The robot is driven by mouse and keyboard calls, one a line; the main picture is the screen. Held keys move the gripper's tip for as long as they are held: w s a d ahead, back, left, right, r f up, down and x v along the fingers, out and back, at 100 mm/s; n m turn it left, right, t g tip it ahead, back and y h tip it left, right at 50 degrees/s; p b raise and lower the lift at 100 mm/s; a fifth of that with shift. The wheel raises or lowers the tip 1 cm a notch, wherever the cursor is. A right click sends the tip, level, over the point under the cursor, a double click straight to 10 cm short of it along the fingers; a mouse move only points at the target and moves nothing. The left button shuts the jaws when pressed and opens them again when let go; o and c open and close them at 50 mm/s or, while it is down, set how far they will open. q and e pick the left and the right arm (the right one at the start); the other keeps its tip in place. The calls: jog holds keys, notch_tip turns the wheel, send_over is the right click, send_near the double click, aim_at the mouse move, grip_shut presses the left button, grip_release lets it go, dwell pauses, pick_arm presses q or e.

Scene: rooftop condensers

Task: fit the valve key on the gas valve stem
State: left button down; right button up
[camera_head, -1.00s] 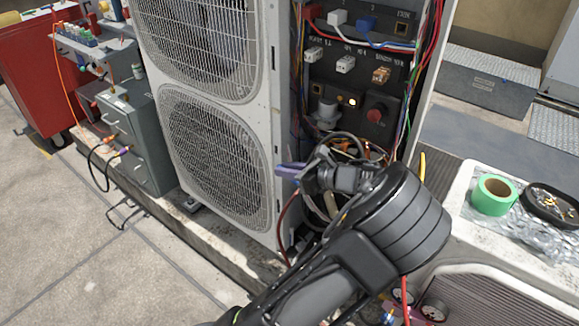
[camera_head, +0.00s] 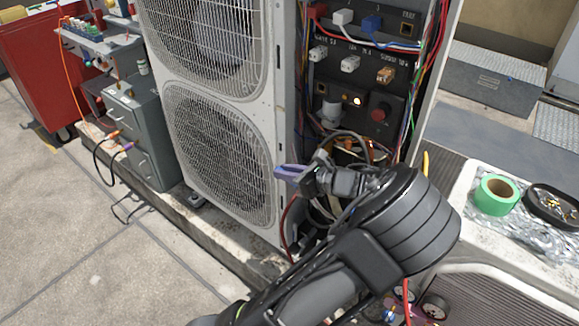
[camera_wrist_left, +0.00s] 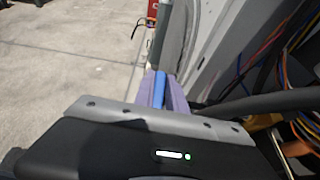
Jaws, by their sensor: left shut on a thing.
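My left gripper (camera_head: 286,172) is in front of the lower part of the tall condenser's open wiring bay. Its purple fingers are shut on a narrow blue piece (camera_wrist_left: 159,88), seen between them in the left wrist view; it appears to be the valve key. Most of that piece is hidden by the fingers. They point left in the head view, across the edge of the condenser's front. I cannot make out the gas valve stem; my arm and the cables cover the lower bay. My right gripper is out of view.
The condenser (camera_head: 217,150) stands left of the gripper. Loose cables (camera_head: 350,140) hang close behind it. A low white unit at right carries green tape (camera_head: 496,194) and a black dish (camera_head: 553,205). A grey cabinet (camera_head: 146,130) and a red cart (camera_head: 40,75) stand at left.

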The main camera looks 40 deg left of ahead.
pick_arm(q)
jog(key=shift+s+p, duration=0.35)
jog(key=shift+s, duration=0.65)
jog(key=c, duration=1.9)
grip_release()
jog(key=shift+c, duration=0.2)
grip_shut()
